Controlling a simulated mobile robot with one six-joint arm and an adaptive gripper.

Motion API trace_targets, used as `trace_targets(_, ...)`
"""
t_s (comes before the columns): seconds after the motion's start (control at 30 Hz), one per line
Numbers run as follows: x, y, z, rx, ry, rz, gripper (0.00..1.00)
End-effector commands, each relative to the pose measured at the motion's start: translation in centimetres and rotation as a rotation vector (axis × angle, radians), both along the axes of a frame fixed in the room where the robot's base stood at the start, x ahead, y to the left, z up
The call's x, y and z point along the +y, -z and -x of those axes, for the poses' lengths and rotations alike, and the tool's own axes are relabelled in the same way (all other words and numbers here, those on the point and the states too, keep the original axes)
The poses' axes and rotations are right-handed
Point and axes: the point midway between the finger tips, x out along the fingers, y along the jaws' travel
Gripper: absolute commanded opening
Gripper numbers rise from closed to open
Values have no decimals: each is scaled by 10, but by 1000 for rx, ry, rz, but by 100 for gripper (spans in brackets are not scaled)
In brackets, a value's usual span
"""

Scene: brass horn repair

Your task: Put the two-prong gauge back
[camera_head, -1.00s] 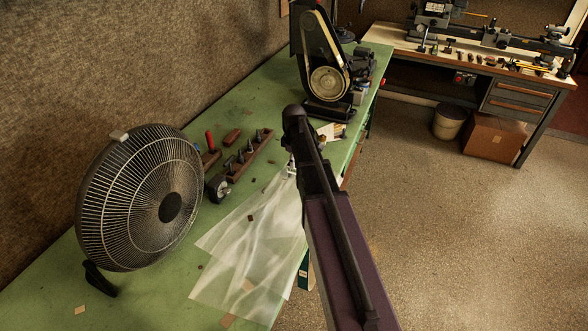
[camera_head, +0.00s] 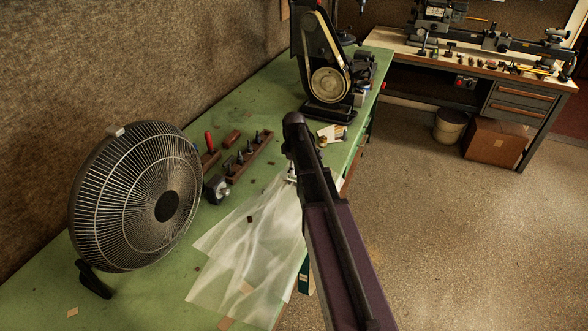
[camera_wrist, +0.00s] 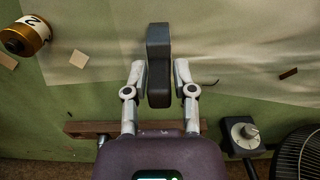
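My gripper (camera_wrist: 160,78) is over the green bench, with its two pale fingers on either side of a dark grey, stepped piece (camera_wrist: 158,48). The fingers appear closed on this piece, which may be the two-prong gauge; no prongs can be made out. In the head view my arm hides most of the gripper and the piece. A brown wooden rack (camera_head: 238,172) with several upright dark-tipped tools stands on the bench left of my arm. Part of the rack (camera_wrist: 88,128) shows low in the wrist view, beside my gripper's body.
A fan (camera_head: 135,200) stands left, near a black block with a round knob (camera_head: 216,189). A red-handled tool (camera_head: 209,142) is behind it. Translucent sheeting (camera_head: 250,245) covers the bench front. A belt machine (camera_head: 327,75) stands behind. A brass-coloured cylinder (camera_wrist: 25,36) lies upper left in the wrist view.

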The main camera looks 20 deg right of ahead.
Motion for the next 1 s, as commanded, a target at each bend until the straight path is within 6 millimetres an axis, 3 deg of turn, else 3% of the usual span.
trace_targets(0.57, -1, -3, 0, 0, 1, 0, 59)
trace_targets(1.0, -1, -31, 0, 0, 1, 0, 59)
